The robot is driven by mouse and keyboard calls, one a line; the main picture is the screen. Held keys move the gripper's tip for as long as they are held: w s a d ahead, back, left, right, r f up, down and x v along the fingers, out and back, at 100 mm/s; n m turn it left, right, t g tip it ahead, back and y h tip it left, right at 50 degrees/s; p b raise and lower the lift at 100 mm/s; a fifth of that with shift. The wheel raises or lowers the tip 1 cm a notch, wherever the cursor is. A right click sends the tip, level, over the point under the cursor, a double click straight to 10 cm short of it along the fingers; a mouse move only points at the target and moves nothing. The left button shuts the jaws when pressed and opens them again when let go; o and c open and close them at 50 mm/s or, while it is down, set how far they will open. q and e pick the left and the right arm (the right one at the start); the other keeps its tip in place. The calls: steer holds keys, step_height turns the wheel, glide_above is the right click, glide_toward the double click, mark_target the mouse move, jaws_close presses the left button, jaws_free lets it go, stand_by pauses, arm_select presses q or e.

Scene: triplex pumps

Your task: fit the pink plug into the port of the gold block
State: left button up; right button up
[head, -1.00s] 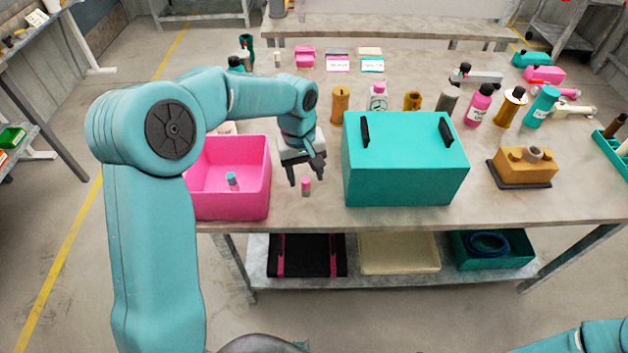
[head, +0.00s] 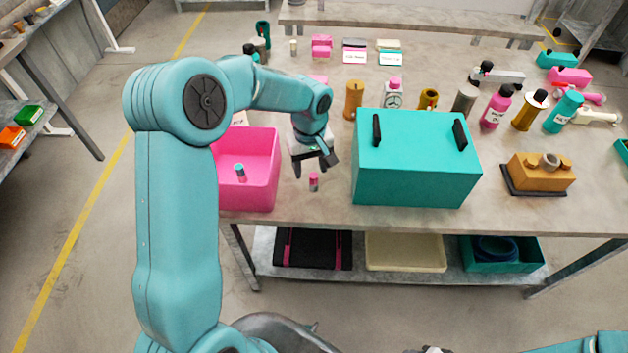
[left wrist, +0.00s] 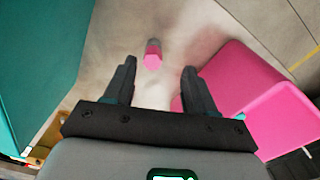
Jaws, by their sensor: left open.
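The pink plug (head: 313,182), with a grey end, stands on the table between the pink bin and the teal box. It also shows in the left wrist view (left wrist: 153,58), ahead of my fingertips and between their lines. My left gripper (head: 314,170) is open and empty, just above and beside the plug, apart from it. Its two dark fingers show spread in the left wrist view (left wrist: 157,75). The gold block (head: 541,173) sits on a dark base at the right of the table, with a round grey-brown port (head: 549,161) on top. My right gripper is not in view.
The pink bin (head: 247,195) holds a small teal-and-pink piece (head: 240,172). The large teal box (head: 415,180) with black handles stands between the plug and the gold block. Several bottles and cylinders (head: 497,107) stand behind it.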

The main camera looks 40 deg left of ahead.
mark_target(313, 175)
arm_select(q)
steer(key=f, duration=0.2)
steer(key=w+f+p, duration=0.1)
steer(key=f, duration=0.1)
steer(key=shift+w+d+f, duration=0.1)
steer(key=shift+f, duration=0.55)
steer(key=c, duration=1)
jaws_close()
